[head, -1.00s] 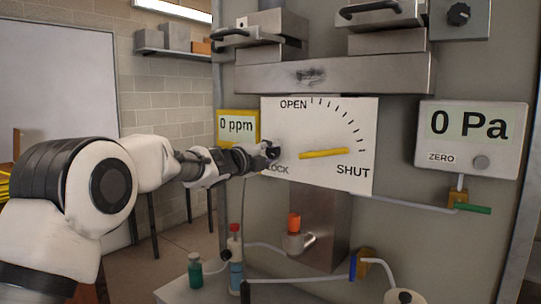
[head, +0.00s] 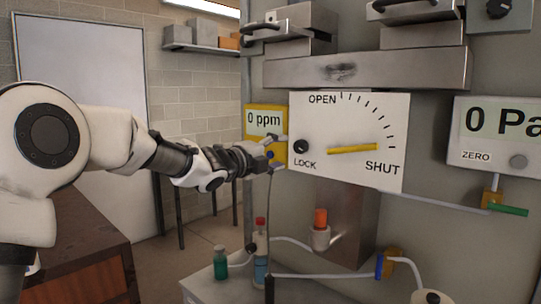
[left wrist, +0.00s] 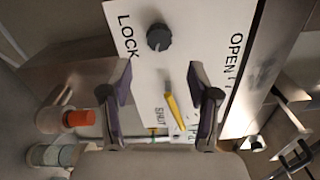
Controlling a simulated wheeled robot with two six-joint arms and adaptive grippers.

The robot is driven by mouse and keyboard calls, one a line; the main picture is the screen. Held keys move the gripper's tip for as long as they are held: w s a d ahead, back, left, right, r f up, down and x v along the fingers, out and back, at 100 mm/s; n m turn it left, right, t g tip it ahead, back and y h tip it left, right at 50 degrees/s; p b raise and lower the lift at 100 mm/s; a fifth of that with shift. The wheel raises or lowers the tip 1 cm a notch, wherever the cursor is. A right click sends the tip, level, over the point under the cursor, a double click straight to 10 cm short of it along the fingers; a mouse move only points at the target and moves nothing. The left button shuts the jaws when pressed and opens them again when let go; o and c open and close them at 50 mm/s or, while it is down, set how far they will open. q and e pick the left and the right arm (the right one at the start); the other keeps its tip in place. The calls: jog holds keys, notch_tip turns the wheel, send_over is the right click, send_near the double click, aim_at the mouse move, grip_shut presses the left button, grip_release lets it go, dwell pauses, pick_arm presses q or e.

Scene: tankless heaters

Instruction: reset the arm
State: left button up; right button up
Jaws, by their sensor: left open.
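My left gripper (head: 275,154) is in front of the yellow "0 ppm" meter (head: 265,122), to the left of the white dial plate (head: 349,112). It is open and empty, with its two fingers spread in the left wrist view (left wrist: 166,98). The black LOCK knob (head: 301,147) is just right of the gripper and apart from it. The yellow lever (head: 352,149) on the plate points toward SHUT. In the left wrist view the knob (left wrist: 159,37) lies beyond the fingers, and the lever (left wrist: 168,88) shows between them. My right gripper is not in view.
The "0 Pa" gauge (head: 500,135) hangs at the right. Below the plate, a shelf (head: 205,289) holds a green bottle (head: 220,264), a red-capped bottle (head: 261,250) and tubing. A wooden cabinet (head: 85,240) stands lower left. The floor between them is clear.

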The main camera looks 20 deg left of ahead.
pick_arm(q)
jog(key=v, duration=0.3)
jog(key=shift+s, duration=0.15)
jog(key=s+d+f+n+g+y, duration=0.1)
jog(key=s+d+f+n+g, duration=0.3)
jog(key=f, duration=1.3)
jog(key=w+a+f+n+g+y, duration=0.1)
jog(key=f+n, duration=0.5)
jog(key=f, duration=1)
jog(key=s+f+n+g+y, duration=0.1)
jog(key=s+f+n+g, duration=0.1)
jog(key=s+f, duration=0.35)
jog(key=s+f+n+g, duration=0.1)
jog(key=s+f+n, duration=0.15)
jog(key=f, duration=0.55)
jog(key=s+f+n+g+y, duration=0.1)
jog(key=s+f+n+g, duration=0.2)
jog(key=s+f, duration=0.3)
jog(key=s+f+n+g+y, duration=0.1)
jog(key=s+f+n+g, duration=0.2)
jog(key=s, duration=1.3)
jog(key=s+f+n+g+y, duration=0.1)
jog(key=s+f+n+g, duration=0.2)
jog(key=s+f, duration=0.6)
jog(key=s+a, duration=0.1)
jog(key=s, duration=0.1)
jog(key=shift+s+n, duration=0.35)
jog(key=shift+s, duration=0.05)
